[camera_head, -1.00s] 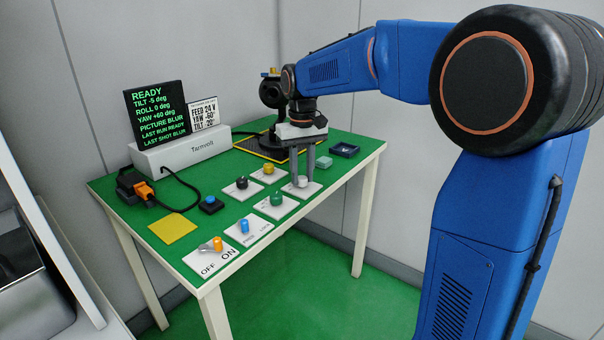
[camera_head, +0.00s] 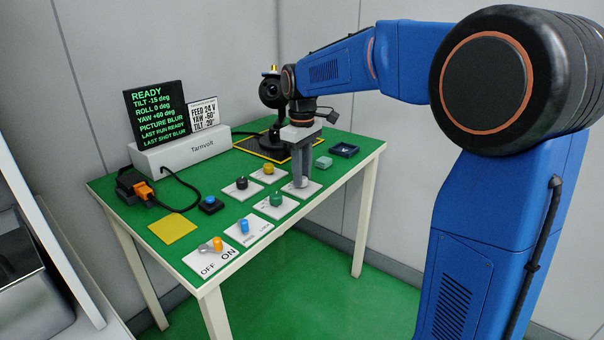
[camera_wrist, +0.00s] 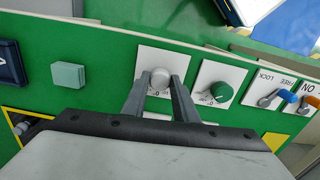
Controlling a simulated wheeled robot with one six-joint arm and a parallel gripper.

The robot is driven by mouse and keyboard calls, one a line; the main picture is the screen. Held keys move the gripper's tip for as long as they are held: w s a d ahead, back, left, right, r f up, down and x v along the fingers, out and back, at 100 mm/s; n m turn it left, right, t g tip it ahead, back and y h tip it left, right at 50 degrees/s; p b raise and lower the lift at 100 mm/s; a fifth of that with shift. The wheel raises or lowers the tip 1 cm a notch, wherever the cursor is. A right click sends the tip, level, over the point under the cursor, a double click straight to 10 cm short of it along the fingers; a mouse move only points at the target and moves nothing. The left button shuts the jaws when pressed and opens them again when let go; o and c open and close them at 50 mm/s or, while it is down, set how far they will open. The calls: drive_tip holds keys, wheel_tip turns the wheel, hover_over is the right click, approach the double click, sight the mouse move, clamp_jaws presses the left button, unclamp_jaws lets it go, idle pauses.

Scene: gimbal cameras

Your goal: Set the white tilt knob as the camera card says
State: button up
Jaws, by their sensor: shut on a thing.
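The white tilt knob (camera_wrist: 158,80) sits on its white plate in the wrist view, between my fingertips. My gripper (camera_wrist: 160,88) is shut on it; in the head view my gripper (camera_head: 300,178) stands over the knob and mostly hides it. The black display (camera_head: 157,112) reads READY, TILT -15 deg, ROLL 0 deg, YAW +60 deg, PICTURE BLUR. The white camera card (camera_head: 203,113) reads FEED 24 V, YAW -60°, TILT -20°, with its top line too small to read. The black camera (camera_head: 272,92) stands at the back of the table, partly behind my arm.
Beside the white knob is a green knob (camera_head: 276,199); a black knob (camera_head: 241,183) and a yellow knob (camera_head: 268,169) sit behind. Blue (camera_head: 244,226) and orange (camera_head: 217,243) levers are at the front. A teal block (camera_head: 324,162) and dark tray (camera_head: 344,150) lie to the right.

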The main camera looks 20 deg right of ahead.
idle(0.3)
drive_tip(key=o, duration=1.1)
drive_tip(key=shift+c, duration=0.2)
drive_tip(key=shift+r, duration=0.1)
wheel_tip(320, 180, up, 17)
drive_tip(key=shift+r, duration=0.1)
drive_tip(key=s+d+f+m+t, duration=0.1)
drive_tip(key=s+d+f+m, duration=0.1)
drive_tip(key=s+f, duration=0.6)
drive_tip(key=s+d+f+m+t, duration=0.2)
drive_tip(key=s+f, duration=0.6)
drive_tip(key=s, duration=0.6)
drive_tip(key=s+d+f+m+t, duration=0.1)
drive_tip(key=s+f+m, duration=0.3)
drive_tip(key=s+f, duration=0.4)
drive_tip(key=s+d, duration=0.1)
drive_tip(key=s, duration=0.2)
drive_tip(key=shift+d+f+t, duration=0.35)
drive_tip(key=shift+d+t, duration=0.05)
